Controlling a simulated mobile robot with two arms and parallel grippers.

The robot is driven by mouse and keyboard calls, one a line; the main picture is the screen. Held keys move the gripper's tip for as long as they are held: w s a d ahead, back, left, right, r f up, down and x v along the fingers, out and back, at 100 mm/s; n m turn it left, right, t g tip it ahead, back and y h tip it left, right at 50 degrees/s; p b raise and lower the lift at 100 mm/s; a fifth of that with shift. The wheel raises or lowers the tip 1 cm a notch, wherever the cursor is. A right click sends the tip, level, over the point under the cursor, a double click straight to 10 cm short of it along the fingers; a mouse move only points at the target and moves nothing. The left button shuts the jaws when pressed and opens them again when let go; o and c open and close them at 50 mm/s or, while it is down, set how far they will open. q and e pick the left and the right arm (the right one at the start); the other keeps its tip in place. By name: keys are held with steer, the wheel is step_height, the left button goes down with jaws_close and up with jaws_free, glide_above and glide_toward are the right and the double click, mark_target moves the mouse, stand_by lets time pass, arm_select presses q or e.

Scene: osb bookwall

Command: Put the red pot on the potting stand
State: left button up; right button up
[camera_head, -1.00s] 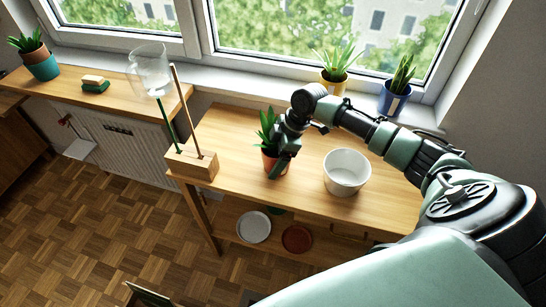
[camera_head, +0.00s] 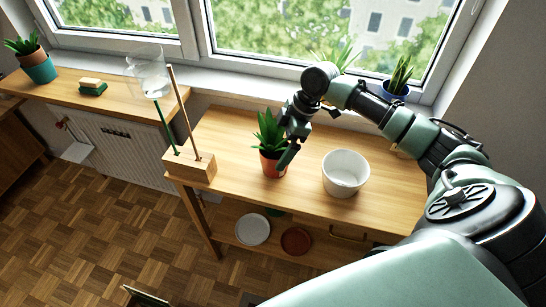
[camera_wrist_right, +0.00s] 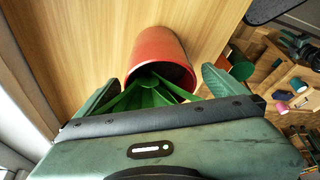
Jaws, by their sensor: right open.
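The red pot (camera_head: 273,167), a terracotta-red pot with a spiky green plant, stands upright on the wooden top of the stand (camera_head: 235,135), which I take for the potting stand. In the right wrist view the red pot (camera_wrist_right: 160,50) shows rim and leaves toward me. My right gripper (camera_head: 290,152) is open at the plant's right side, by the rim. In the wrist view its two fingers (camera_wrist_right: 160,92) are spread wide, left and right of the leaves, with gaps to the pot. My left gripper is out of view.
A white pot (camera_head: 345,175) stands right of the red pot. A wooden block with upright sticks (camera_head: 190,166) is at the left end. A blue pot (camera_head: 395,91) is on the sill behind my arm. Saucers (camera_head: 253,229) lie on the lower shelf.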

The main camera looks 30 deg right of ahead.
steer(key=v, duration=0.6)
steer(key=shift+s+f, duration=0.1)
stand_by(0.4)
